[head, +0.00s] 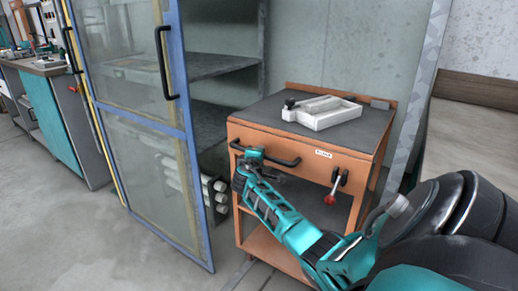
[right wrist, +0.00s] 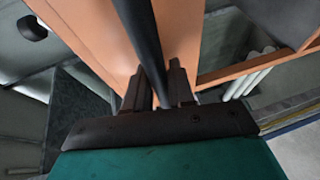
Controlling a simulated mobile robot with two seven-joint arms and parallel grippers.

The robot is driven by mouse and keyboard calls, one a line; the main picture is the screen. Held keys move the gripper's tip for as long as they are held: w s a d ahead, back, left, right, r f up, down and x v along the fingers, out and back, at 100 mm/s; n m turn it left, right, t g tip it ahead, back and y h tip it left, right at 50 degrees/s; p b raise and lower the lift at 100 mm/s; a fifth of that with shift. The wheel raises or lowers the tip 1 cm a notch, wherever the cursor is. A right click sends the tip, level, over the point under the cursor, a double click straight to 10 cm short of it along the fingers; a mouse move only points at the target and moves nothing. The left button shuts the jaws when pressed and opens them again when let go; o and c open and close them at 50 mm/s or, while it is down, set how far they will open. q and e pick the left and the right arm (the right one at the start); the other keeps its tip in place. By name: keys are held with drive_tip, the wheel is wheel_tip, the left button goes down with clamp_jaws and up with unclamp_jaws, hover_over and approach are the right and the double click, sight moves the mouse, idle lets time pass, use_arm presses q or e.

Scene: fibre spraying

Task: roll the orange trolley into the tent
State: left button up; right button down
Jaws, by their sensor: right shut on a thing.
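The orange trolley (head: 345,160) stands upright at centre right in the head view, with a dark top and a black bar handle (head: 285,163) across its front. My right gripper (head: 255,156) is shut on the left part of this handle. In the right wrist view the black bar (right wrist: 141,35) runs between my right fingers (right wrist: 162,88), with the orange front panel (right wrist: 95,30) behind. A booth with a blue-framed glass door (head: 150,120), perhaps the tent, stands left of the trolley; its door is open. My left gripper is not in view.
Grey shelves (head: 215,65) and white rolls (head: 215,190) are behind the door. A teal workbench (head: 60,120) stands far left. The floor at lower left (head: 70,230) is clear.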

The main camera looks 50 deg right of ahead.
idle(0.4)
drive_tip(key=c, duration=1.1)
unclamp_jaws()
drive_tip(key=shift+o, duration=0.2)
drive_tip(key=shift+a+r, duration=0.1)
drive_tip(key=shift+a, duration=0.05)
use_arm(q)
drive_tip(key=p, duration=0.1)
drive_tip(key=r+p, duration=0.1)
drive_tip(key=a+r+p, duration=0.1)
drive_tip(key=p, duration=0.1)
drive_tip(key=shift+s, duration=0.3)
use_arm(e)
drive_tip(key=v, duration=1.2)
drive_tip(key=shift+s+a, duration=0.2)
drive_tip(key=shift+s, duration=0.05)
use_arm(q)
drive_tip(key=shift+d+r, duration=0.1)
